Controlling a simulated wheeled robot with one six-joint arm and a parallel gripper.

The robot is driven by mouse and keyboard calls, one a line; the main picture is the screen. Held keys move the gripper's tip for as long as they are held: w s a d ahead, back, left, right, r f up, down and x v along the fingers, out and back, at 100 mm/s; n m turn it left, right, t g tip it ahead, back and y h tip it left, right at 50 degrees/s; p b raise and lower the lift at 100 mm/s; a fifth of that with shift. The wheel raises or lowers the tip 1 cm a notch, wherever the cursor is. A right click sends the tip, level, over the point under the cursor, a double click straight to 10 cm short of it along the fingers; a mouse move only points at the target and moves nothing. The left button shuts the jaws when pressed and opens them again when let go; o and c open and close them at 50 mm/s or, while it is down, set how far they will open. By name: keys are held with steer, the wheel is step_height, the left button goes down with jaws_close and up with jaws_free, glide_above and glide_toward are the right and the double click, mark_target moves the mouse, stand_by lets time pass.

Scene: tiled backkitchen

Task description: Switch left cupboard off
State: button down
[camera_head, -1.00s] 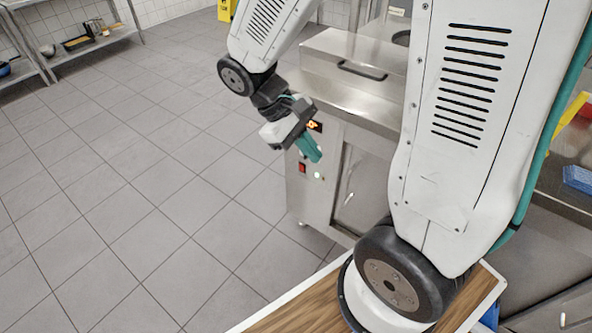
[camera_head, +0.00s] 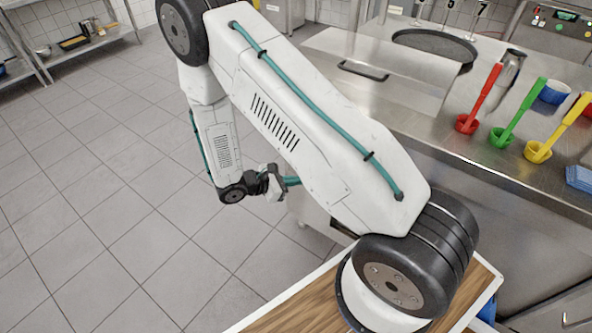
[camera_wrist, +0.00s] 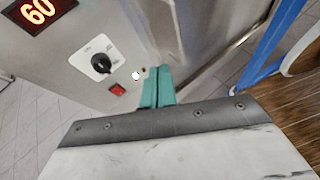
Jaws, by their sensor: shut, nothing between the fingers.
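The cupboard's steel control panel (camera_wrist: 85,50) fills the upper left of the wrist view. It carries a lit display (camera_wrist: 37,10) reading 60, a black knob (camera_wrist: 102,63), a red switch (camera_wrist: 117,90) and a small glowing whitish-green light (camera_wrist: 136,75). My gripper (camera_wrist: 157,72) has its teal fingers shut and empty, tips just right of the light; I cannot tell if they touch the panel. In the head view my gripper (camera_head: 292,181) is beside the cupboard front (camera_head: 310,212), which my arm mostly hides, panel included.
The steel counter (camera_head: 440,140) above holds red (camera_head: 480,98), green (camera_head: 517,115) and yellow (camera_head: 557,130) ladles and a blue stack (camera_head: 580,178). A blue frame (camera_wrist: 270,45) stands right of my gripper in the wrist view. The tiled floor (camera_head: 90,210) at left is clear.

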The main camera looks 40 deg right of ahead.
steer(key=w+a+f+n+t, duration=0.2)
steer(key=w+f+n+t, duration=0.4)
steer(key=w+f, duration=0.3)
steer(key=shift+w+f+n+y, duration=0.15)
steer(key=shift+f+n+y, duration=0.2)
steer(key=shift+f, duration=0.35)
steer(key=shift+a, duration=0.1)
